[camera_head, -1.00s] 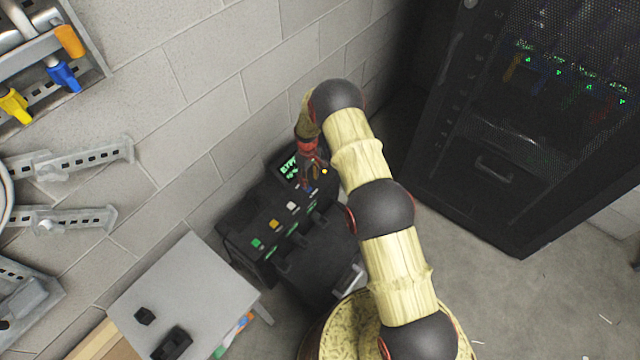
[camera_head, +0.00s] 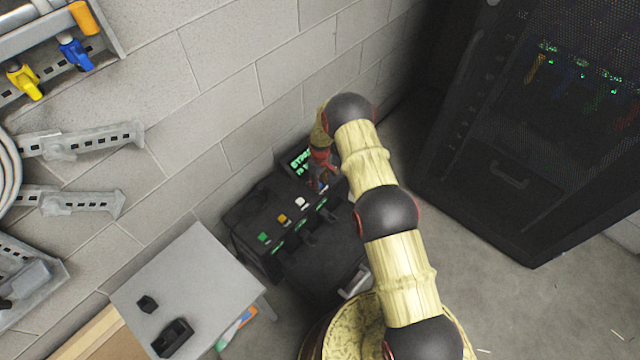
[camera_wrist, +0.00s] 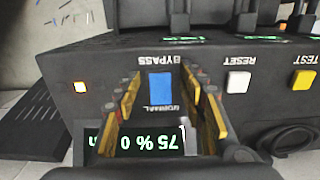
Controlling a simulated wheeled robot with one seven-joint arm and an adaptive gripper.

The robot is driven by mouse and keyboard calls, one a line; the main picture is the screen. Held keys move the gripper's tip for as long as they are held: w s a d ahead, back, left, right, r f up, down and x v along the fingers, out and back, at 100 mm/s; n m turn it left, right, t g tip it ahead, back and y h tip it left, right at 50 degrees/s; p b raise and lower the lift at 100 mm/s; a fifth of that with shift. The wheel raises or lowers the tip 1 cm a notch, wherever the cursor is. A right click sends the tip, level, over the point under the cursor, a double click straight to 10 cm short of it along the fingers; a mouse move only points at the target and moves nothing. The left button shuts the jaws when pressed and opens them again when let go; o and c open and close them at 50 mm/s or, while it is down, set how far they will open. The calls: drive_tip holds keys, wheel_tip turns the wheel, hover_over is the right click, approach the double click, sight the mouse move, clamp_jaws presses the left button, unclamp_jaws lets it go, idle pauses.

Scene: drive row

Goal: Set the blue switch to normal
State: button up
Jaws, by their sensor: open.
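The blue switch (camera_wrist: 160,88) is a rocker on the black unit's face in the wrist view. The label BYPASS stands above it and NORMAL below it, both upside down in the picture. I cannot tell which end is pressed in. My gripper (camera_wrist: 162,92) is open, with one yellow-and-dark finger on each side of the switch and nothing held. Whether the fingertips touch the panel is unclear. In the head view my gripper (camera_head: 321,172) is over the far end of the black unit (camera_head: 290,258), hiding most of the switch.
A white RESET button (camera_wrist: 238,82) and a yellow TEST button (camera_wrist: 303,80) lie right of the switch. A lit display (camera_wrist: 140,142) sits below it, partly hidden. A grey table (camera_head: 190,285) stands left, a black mesh cabinet (camera_head: 500,150) right, and a block wall behind.

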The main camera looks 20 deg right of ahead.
drive_tip(key=shift+c, duration=0.3)
clamp_jaws()
drive_tip(key=shift+a+b, duration=0.1)
drive_tip(key=shift+b, duration=0.2)
drive_tip(key=shift+w+a+f+g+h+b, duration=0.15)
drive_tip(key=shift+w+g+h+b, duration=0.25)
drive_tip(key=shift+b, duration=0.5)
drive_tip(key=shift+g+h+b, duration=0.4)
drive_tip(key=shift+g+b, duration=0.4)
drive_tip(key=shift+b, duration=0.45)
drive_tip(key=shift+r, duration=0.35)
drive_tip(key=shift+o, duration=0.3)
unclamp_jaws()
